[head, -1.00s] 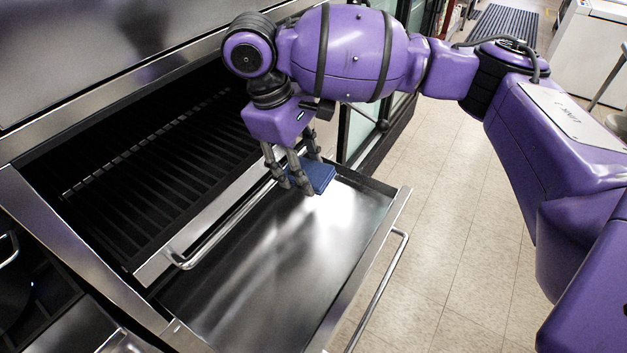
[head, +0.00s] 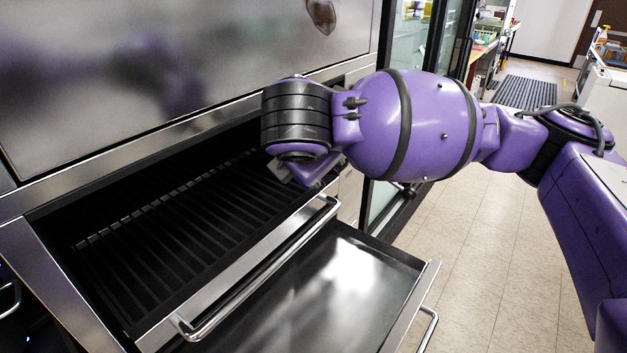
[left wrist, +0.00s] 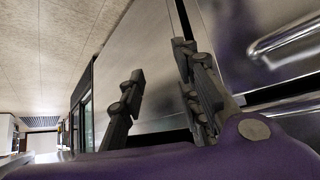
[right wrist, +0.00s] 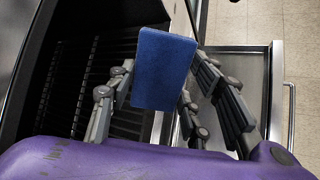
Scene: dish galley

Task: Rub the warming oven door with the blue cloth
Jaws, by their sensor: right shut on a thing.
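The blue cloth (right wrist: 164,68) is a folded pad between the fingers of my right gripper (right wrist: 165,100) in the right wrist view. That gripper is shut on it, above the dark racked cavity and the pulled-out steel parts. In the head view my wrist hides the gripper and the cloth. A large upright steel front (head: 180,80) stands above the cavity, with a dark blotch near its top right. A flat shiny steel panel (head: 340,280) lies out below. I cannot tell which of these is the warming oven door. My left gripper (left wrist: 165,95) is open and empty, seen only in the left wrist view.
A racked drawer or cavity (head: 170,225) is open, with a bar handle (head: 260,275) along its front. The lower panel has another handle (head: 428,328) jutting out. A glass-fronted cabinet (head: 395,110) stands behind my right arm. Tiled floor (head: 490,250) is clear at right.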

